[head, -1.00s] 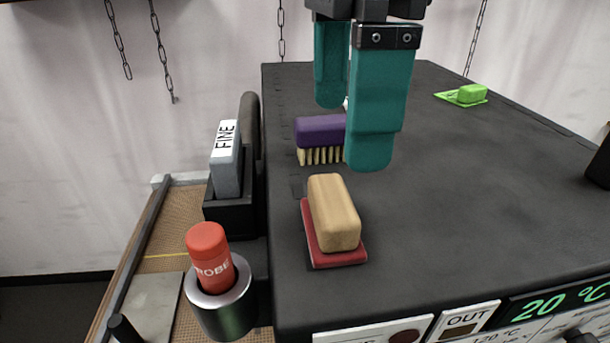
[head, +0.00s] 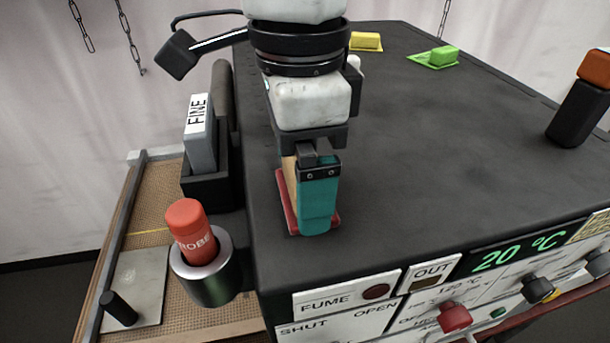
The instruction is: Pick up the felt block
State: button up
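A tan block (head: 290,176) with a flat red pad (head: 284,203) under it, which I take to be the felt block, is near the front left corner of the dark top. My gripper (head: 306,218) points down over it. One teal finger (head: 319,200) stands on the block's right side and covers most of it. A strip of tan and the pad's left edge and front corner show past the finger. The other finger is hidden, so I cannot tell whether the fingers press on the block.
A red-capped probe (head: 191,230) in a metal cup and a grey FINE block (head: 200,140) in a black holder stand off the left edge. Green (head: 443,56) and yellow (head: 366,40) blocks lie farther back. A black, orange-topped object (head: 578,110) stands right. The middle is clear.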

jog(key=c, duration=0.9)
jog(key=shift+r, duration=0.1)
jog(key=shift+r+p, duration=0.5)
jog(key=shift+r, duration=0.05)
notch_tip(320, 180, up, 2)
jog(key=shift+p, duration=0.8)
jog(key=s+r, duration=0.1)
jog(key=s+d+r+p, duration=0.1)
jog(key=r, duration=0.1)
jog(key=s+r+p, duration=0.1)
jog(key=r, duration=0.1)
jog(key=shift+s+d, duration=0.15)
jog(key=shift+s, duration=0.2)
jog(key=s+d+r, duration=0.3)
jog(key=s+r, duration=0.1)
jog(key=s, duration=0.5)
jog(key=shift+s+r, duration=0.35)
